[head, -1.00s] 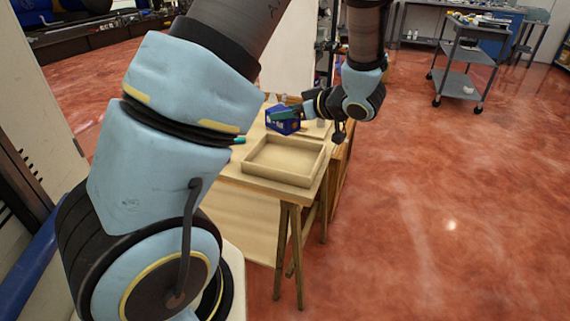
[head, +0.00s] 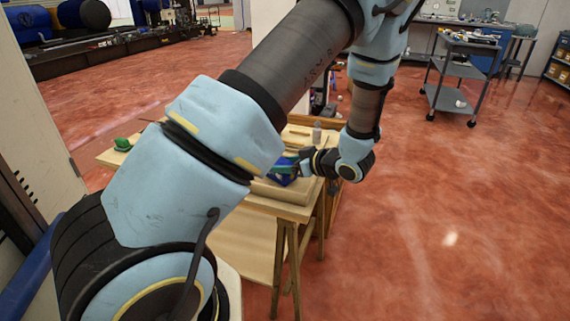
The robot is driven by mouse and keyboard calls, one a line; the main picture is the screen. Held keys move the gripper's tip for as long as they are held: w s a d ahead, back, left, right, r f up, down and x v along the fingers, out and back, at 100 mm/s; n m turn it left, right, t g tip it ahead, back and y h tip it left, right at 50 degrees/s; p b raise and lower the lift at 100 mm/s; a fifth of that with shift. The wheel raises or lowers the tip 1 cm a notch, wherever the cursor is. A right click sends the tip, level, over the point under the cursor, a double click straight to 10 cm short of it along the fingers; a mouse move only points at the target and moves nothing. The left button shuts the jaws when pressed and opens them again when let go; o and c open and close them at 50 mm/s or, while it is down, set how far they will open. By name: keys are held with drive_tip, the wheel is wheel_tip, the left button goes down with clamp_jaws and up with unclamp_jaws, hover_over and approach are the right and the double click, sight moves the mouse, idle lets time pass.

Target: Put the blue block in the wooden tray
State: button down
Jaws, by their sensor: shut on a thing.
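The blue block (head: 281,178) is held in my gripper (head: 288,165), which reaches in from the right. The gripper is shut on the block. The wooden tray (head: 300,191) lies on the wooden table below, and the block appears over it. My own arm hides most of the tray's left part. I cannot tell whether the block touches the tray floor or is just above it.
A green object (head: 123,144) lies at the table's left end. A grey cart (head: 459,80) stands far off at the right. The red floor right of the table is clear.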

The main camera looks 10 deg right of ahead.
drive_tip(key=shift+f, duration=0.1)
unclamp_jaws()
idle(0.3)
